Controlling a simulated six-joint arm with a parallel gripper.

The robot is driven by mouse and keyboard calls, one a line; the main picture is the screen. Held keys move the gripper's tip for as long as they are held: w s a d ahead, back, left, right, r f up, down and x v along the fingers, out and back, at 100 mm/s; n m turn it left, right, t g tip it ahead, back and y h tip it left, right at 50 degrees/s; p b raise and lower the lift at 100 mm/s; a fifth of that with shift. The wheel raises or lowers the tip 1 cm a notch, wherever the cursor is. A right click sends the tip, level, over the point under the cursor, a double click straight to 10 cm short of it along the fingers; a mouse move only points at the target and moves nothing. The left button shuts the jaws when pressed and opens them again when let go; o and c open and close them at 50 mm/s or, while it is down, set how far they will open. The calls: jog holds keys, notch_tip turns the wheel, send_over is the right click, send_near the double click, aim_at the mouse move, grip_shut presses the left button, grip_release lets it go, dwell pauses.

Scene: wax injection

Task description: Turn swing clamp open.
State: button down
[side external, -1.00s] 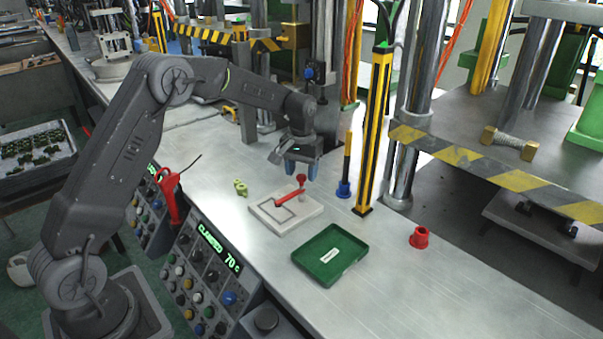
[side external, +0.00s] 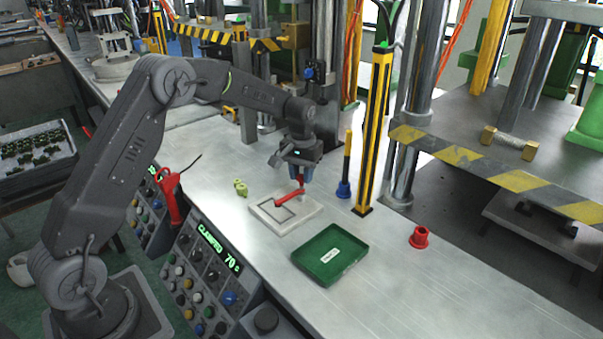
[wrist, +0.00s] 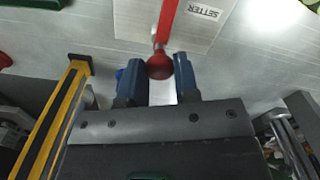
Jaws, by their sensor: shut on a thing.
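The swing clamp is a red bar (side external: 288,198) lying across the pale square plate (side external: 268,222). A round red knob (wrist: 160,67) stands at one end of the bar. My gripper (side external: 301,180) is down over that end and points straight down. In the wrist view my gripper (wrist: 159,72) has its two blue fingers on either side of the knob, shut on it. The red bar (wrist: 167,22) runs from the knob toward the top of that view. In the side view the fingers mostly hide the knob.
A green tray (side external: 329,256) lies in front of the plate, with a red bushing (side external: 419,237) to its right. A yellow-black post (side external: 374,130) and a blue-based rod (side external: 344,188) stand close right of my gripper.

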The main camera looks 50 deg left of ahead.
dwell(0.4)
jog(key=m, duration=0.4)
jog(key=shift+m, duration=0.3)
jog(key=m, duration=0.4)
jog(key=shift+m, duration=0.3)
jog(key=m, duration=0.4)
jog(key=shift+m, duration=2.4)
jog(key=c, duration=0.9)
grip_release()
jog(key=shift+o, duration=0.2)
